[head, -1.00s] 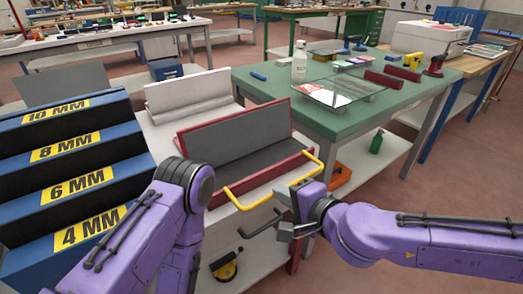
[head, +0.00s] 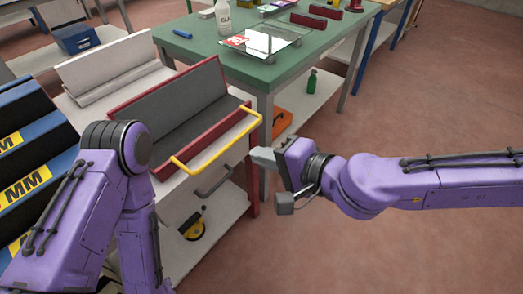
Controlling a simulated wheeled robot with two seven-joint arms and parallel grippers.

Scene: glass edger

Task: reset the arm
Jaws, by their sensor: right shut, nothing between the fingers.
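My right gripper (head: 265,172) is shut and empty. It hangs in the air to the right of and below the right end of the yellow handle (head: 215,146), with a gap between them. The handle sits on the front of a red-framed tray with a grey lining (head: 178,108). My right arm reaches in from the right edge of the head view. My left arm (head: 85,215) bends at the lower left, in front of the tray's left side. My left gripper does not show.
A green table (head: 310,68) behind holds a white bottle (head: 223,17), a glass sheet (head: 268,38) and red blocks. Blue stepped racks (head: 25,155) with yellow labels stand at left. An orange item (head: 281,121) lies on the table's lower shelf. Floor at right is clear.

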